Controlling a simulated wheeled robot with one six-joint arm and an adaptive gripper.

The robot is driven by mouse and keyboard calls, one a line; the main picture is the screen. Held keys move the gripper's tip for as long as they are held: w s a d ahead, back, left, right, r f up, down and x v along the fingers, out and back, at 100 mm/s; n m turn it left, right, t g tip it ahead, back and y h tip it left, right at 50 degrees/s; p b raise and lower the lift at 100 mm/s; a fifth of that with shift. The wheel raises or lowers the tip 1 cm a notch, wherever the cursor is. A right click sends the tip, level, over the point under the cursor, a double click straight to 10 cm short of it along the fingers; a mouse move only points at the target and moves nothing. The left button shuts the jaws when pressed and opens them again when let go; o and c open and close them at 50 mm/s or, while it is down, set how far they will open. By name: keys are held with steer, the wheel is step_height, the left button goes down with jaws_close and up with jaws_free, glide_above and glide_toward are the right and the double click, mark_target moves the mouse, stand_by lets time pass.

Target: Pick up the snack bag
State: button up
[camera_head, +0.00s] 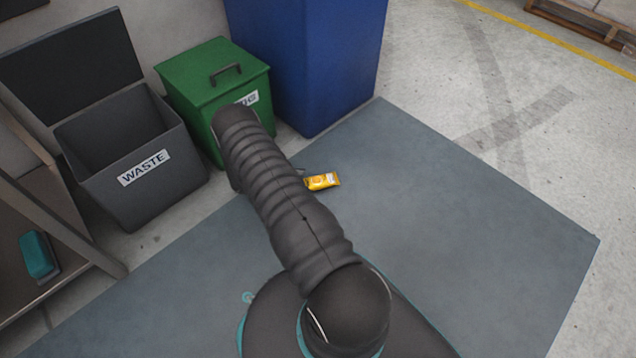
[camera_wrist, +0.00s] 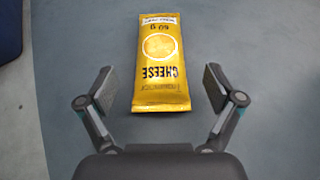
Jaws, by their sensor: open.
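The snack bag (camera_head: 323,181) is a small yellow packet lying flat on the grey-blue floor mat (camera_head: 440,215), just right of my arm in the head view. In the wrist view the snack bag (camera_wrist: 160,62) shows the word CHEESE, upside down. My gripper (camera_wrist: 160,88) is open, with one finger to each side of the bag's near end and a gap on both sides. The fingers do not touch the bag in the picture. How high they are above the mat I cannot tell. In the head view my arm hides the gripper.
An open grey WASTE bin (camera_head: 165,195), a green lidded bin (camera_head: 190,75) and a tall blue bin (camera_head: 325,60) stand along the mat's far edge. A shelf (camera_head: 75,225) with a teal object (camera_head: 37,254) is at left. The mat right of the bag is clear.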

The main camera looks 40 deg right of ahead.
mark_target(310, 182)
steer(key=x, duration=0.5)
steer(key=shift+d+r, duration=0.1)
steer(key=c, duration=1.2)
steer(key=shift+r, duration=0.1)
steer(key=shift+c, duration=0.2)
